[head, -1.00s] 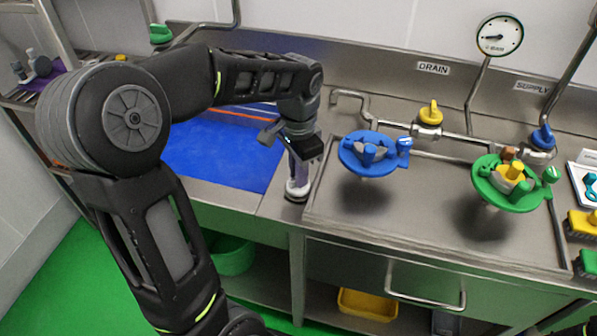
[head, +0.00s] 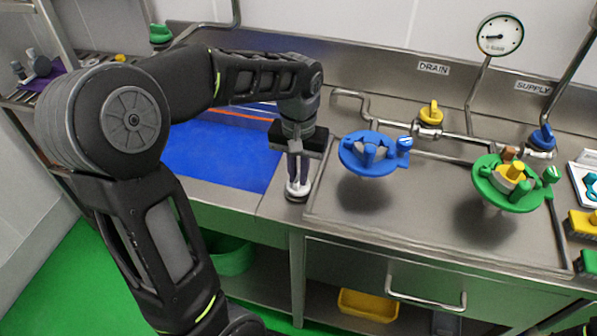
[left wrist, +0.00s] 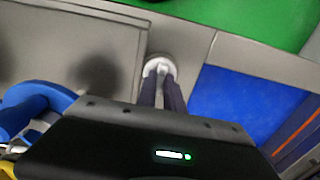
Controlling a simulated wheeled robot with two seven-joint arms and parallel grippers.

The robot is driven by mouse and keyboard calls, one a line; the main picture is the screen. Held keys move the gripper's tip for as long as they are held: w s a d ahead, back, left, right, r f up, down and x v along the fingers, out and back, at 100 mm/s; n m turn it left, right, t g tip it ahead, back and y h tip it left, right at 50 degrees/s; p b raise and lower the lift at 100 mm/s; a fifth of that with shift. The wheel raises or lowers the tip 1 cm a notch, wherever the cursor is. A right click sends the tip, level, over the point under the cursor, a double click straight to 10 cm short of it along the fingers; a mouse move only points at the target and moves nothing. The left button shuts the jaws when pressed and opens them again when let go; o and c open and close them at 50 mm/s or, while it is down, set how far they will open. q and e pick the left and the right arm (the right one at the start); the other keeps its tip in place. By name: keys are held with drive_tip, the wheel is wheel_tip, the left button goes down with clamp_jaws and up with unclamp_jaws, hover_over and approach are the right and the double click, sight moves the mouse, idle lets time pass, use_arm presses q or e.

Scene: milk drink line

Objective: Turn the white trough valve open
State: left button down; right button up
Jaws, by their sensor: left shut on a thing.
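The white trough valve (head: 298,191) stands on the steel counter between the blue trough and the drain tray. My left gripper (head: 298,180) points down over it, its two dark fingers shut on the valve's white handle. In the left wrist view the white valve (left wrist: 158,66) shows between and around the fingertips of the left gripper (left wrist: 162,76). The fingers hide part of the handle, so its exact angle is hard to tell. My right gripper is not in view.
The blue trough (head: 225,155) lies left of the valve. A blue disc fixture (head: 348,150) and a green one (head: 482,184) stand over the steel tray on the right. Yellow (head: 430,113) and blue (head: 543,138) pipe valves sit behind. The counter's front edge is close.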

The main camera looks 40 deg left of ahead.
sight(298, 177)
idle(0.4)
use_arm(q)
drive_tip(key=c, duration=1.5)
unclamp_jaws()
drive_tip(key=shift+o, duration=0.2)
wheel_tip(298, 177, up, 8)
drive_tip(key=shift+f, duration=0.1)
drive_tip(key=shift+s, duration=0.1)
